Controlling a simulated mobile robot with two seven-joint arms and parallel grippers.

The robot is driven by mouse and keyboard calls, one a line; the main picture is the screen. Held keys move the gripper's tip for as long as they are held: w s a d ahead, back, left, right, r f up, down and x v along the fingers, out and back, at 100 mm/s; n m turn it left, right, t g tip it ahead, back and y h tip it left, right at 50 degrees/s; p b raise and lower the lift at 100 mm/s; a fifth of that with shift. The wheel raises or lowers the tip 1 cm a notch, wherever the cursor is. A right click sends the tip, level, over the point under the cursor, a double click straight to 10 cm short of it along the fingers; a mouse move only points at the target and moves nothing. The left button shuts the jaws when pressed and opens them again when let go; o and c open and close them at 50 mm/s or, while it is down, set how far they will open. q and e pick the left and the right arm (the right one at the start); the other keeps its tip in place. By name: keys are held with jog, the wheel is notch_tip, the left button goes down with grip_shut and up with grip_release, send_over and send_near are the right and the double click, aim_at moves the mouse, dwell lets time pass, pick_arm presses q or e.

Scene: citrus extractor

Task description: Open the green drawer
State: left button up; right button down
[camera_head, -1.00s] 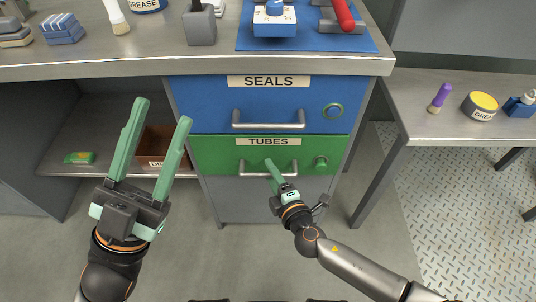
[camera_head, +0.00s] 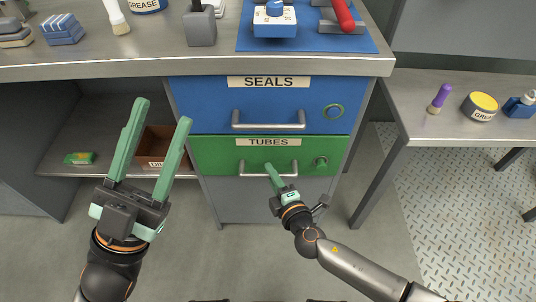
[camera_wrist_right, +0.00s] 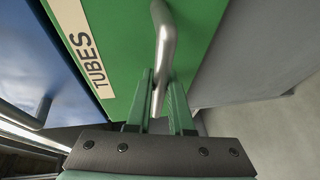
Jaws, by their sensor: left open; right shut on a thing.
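The green drawer (camera_head: 212,159), labelled TUBES, is in the cabinet under the bench, just below the blue drawer. My right gripper (camera_head: 271,172) is shut on the handle. In the right wrist view the handle (camera_wrist_right: 165,45) runs down between the two green fingers (camera_wrist_right: 160,108), against the green front (camera_wrist_right: 120,30). Whether the drawer stands slightly out is hard to tell. My left gripper (camera_head: 158,115) is open and empty, to the left of the drawers.
The blue SEALS drawer (camera_head: 200,105) appears shut. A bench (camera_head: 130,61) with tools is above. A low shelf at left holds a brown bin (camera_head: 152,146) and a green item (camera_head: 79,158). A side table (camera_head: 430,135) stands at right. The floor before the cabinet is open.

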jog(key=shift+s, duration=0.2)
jog(key=shift+s, duration=1.8)
jog(key=c, duration=0.7)
grip_release()
jog(key=shift+w, duration=0.1)
